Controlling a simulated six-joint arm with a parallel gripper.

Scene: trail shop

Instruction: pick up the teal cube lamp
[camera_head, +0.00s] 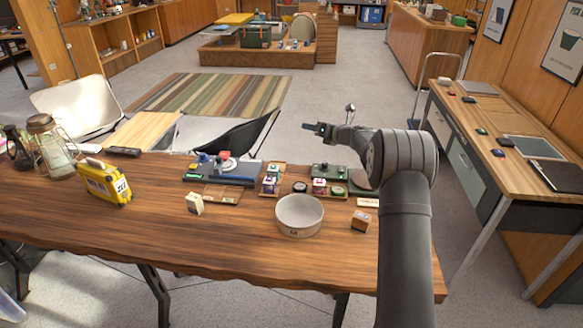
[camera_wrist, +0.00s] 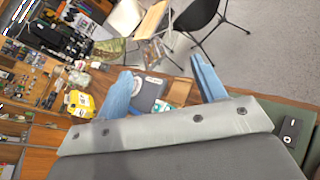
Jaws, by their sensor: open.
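Small cubes stand in a wooden tray (camera_head: 272,179) at the middle of the table, with more in a second group to its right (camera_head: 320,186). They are too small to say surely which is the teal cube lamp. My gripper (camera_head: 331,124) is raised beyond the table's far edge, apart from the cubes. Its two blue fingers stand wide apart in the wrist view (camera_wrist: 162,68), holding nothing.
A white bowl (camera_head: 299,215) stands in front of the cubes, with a wooden block (camera_head: 361,221) to its right. A beige block (camera_head: 195,204), a yellow case (camera_head: 105,182) and a lantern (camera_head: 50,148) are further left. The table's front strip (camera_head: 200,245) is clear.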

